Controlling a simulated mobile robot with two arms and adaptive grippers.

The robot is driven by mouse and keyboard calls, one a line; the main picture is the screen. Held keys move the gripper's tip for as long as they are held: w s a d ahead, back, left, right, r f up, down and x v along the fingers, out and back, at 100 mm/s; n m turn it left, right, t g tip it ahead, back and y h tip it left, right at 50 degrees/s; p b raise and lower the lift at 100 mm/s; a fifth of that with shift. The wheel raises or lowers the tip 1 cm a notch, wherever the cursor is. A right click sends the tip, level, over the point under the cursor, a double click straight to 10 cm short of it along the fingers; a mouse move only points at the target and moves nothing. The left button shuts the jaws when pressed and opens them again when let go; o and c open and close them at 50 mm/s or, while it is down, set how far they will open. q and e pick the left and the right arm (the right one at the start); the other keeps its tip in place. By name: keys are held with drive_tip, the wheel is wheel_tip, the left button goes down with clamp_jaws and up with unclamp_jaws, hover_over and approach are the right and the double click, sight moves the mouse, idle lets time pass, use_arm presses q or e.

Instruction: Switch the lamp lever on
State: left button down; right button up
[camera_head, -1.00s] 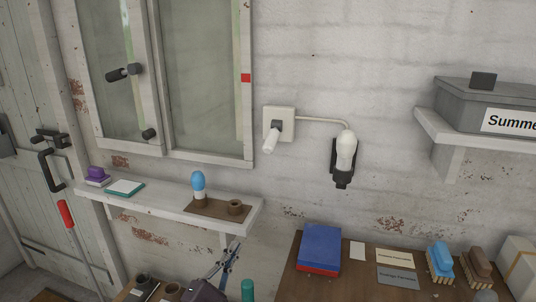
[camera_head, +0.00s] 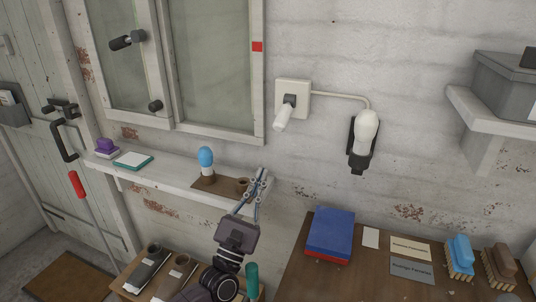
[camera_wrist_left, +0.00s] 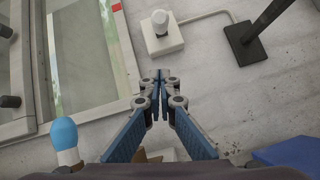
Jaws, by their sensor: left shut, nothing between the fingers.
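The lamp lever (camera_head: 283,119) is a white handle on a dark pivot, mounted on a square cream wall plate (camera_head: 303,88). It angles down and to the left. A white pipe runs right from the plate to the white lamp bulb (camera_head: 367,127) on a dark bracket. My left gripper (camera_head: 262,174) is shut and empty, below and left of the lever, in front of the shelf's right end. In the left wrist view the lever (camera_wrist_left: 160,20) shows end-on above the closed fingertips (camera_wrist_left: 160,77), apart from them. My right gripper is not in view.
A narrow white shelf (camera_head: 165,181) holds a blue-topped bulb (camera_head: 206,160) and a small brown cup (camera_head: 243,184), close to my left gripper. A window (camera_head: 205,60) is left of the plate. A table (camera_head: 330,280) with a blue book (camera_head: 331,232) stands below right.

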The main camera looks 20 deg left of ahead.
sight(285, 112)
use_arm(q)
drive_tip(key=w+d+r+p, duration=0.1)
drive_tip(key=w+r+p, duration=0.5)
drive_tip(key=r, duration=0.3)
drive_tip(key=shift+d, duration=0.4)
drive_tip(key=shift+w, duration=0.1)
drive_tip(key=shift+r+p, duration=0.1)
drive_tip(key=shift+p, duration=0.25)
